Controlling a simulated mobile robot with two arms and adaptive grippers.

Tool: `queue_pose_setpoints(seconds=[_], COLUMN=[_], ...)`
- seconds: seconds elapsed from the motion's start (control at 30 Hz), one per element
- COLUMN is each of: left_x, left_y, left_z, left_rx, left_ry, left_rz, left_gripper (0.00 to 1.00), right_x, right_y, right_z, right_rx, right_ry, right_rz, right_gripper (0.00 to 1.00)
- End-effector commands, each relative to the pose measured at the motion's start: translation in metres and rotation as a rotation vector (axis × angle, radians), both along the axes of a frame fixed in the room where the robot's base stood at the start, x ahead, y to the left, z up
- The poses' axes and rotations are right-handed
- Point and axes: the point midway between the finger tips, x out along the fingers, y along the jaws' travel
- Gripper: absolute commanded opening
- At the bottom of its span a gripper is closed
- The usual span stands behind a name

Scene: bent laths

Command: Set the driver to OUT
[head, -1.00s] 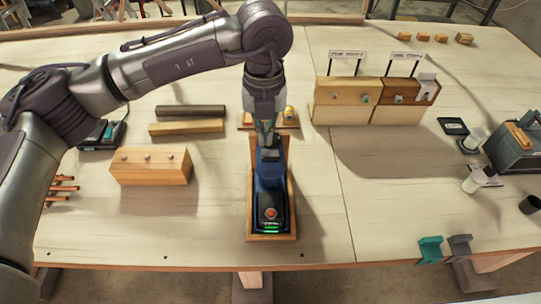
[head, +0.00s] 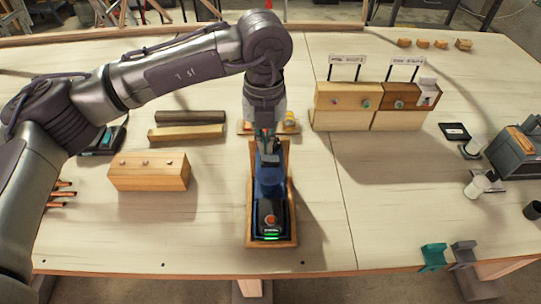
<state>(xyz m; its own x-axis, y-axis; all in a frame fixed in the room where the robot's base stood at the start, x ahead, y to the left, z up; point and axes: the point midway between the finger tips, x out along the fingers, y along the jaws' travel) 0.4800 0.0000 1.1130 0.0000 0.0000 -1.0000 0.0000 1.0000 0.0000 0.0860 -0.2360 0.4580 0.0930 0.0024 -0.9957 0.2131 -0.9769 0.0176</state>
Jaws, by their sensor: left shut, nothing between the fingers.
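The driver (head: 268,196) is a dark blue tool lying in a wooden cradle (head: 291,228) at the middle of the table. Its near end shows an orange-red round spot and a green lit strip. My left gripper (head: 268,152) points down over the far end of the driver, its fingers shut with nothing between them. I cannot tell whether the fingertips touch the driver. The driver's direction setting is hidden or too small to read. My right gripper is not in view.
Two signed wooden blocks (head: 370,104) stand at the back right. A grey box (head: 514,153) is at the right edge.

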Motion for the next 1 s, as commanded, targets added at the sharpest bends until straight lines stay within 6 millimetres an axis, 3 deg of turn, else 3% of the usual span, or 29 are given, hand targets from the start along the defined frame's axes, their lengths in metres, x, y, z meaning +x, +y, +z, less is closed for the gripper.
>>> queue_pose_setpoints(seconds=[1.0], left_x=[0.0000], left_y=[0.0000], left_z=[-0.0075], left_rx=[0.000], left_ry=[0.000], left_rz=[0.000], left_gripper=[0.00], right_x=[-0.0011], right_y=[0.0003], right_z=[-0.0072], right_rx=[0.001], right_ry=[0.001], right_rz=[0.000], right_gripper=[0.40])
